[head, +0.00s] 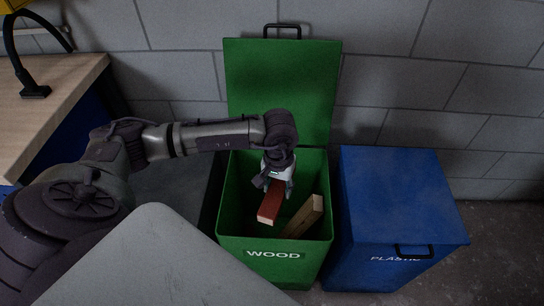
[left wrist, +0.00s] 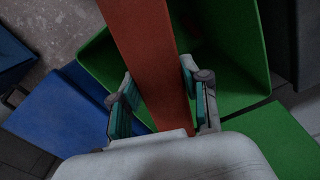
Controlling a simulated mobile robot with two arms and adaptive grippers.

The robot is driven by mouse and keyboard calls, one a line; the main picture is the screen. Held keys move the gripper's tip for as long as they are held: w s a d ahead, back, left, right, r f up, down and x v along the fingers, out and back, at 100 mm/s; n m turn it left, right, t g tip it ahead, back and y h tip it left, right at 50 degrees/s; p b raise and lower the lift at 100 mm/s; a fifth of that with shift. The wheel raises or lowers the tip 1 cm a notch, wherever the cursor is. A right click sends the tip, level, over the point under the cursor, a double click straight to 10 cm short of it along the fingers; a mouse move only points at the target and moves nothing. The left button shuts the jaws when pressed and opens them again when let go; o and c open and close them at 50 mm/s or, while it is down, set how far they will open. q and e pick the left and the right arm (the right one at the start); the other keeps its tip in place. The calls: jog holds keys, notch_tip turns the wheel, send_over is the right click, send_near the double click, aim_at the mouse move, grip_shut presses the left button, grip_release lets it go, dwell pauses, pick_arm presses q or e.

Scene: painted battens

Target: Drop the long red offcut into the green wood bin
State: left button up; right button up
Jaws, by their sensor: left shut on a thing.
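The long red offcut (head: 270,206) is held by my left gripper (head: 273,184) over the open mouth of the green wood bin (head: 274,245). In the left wrist view the red offcut (left wrist: 152,62) runs between the two fingers of the left gripper (left wrist: 160,98), with the green bin (left wrist: 232,90) below and around it. The bin's lid (head: 278,90) stands open against the wall. Whether the offcut's lower end touches anything in the bin is hard to tell. My right gripper is not in view.
A pale wood piece (head: 304,217) leans inside the green bin. A blue plastic bin (head: 400,215) with its lid closed stands just to the right. A workbench (head: 45,93) with a wooden top is at the left. A grey block wall (head: 400,70) is behind.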

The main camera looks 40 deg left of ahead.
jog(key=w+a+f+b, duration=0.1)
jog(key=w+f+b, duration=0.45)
jog(key=b, duration=0.35)
pick_arm(q)
jog(key=w+a+f+n+b, duration=0.1)
jog(key=w+a+f+b, duration=0.1)
jog(key=f, duration=0.4)
jog(key=w+a+f+n+b, duration=0.2)
jog(key=w+a+f, duration=0.3)
jog(key=w+f, duration=0.1)
jog(key=shift+w+n, duration=0.25)
jog(key=shift+n, duration=0.05)
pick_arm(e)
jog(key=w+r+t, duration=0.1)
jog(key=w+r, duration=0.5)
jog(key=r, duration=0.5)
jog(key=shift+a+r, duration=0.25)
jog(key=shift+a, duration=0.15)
pick_arm(q)
jog(key=shift+a+f, duration=0.1)
jog(key=o, duration=1.3)
notch_tip(320, 180, up, 12)
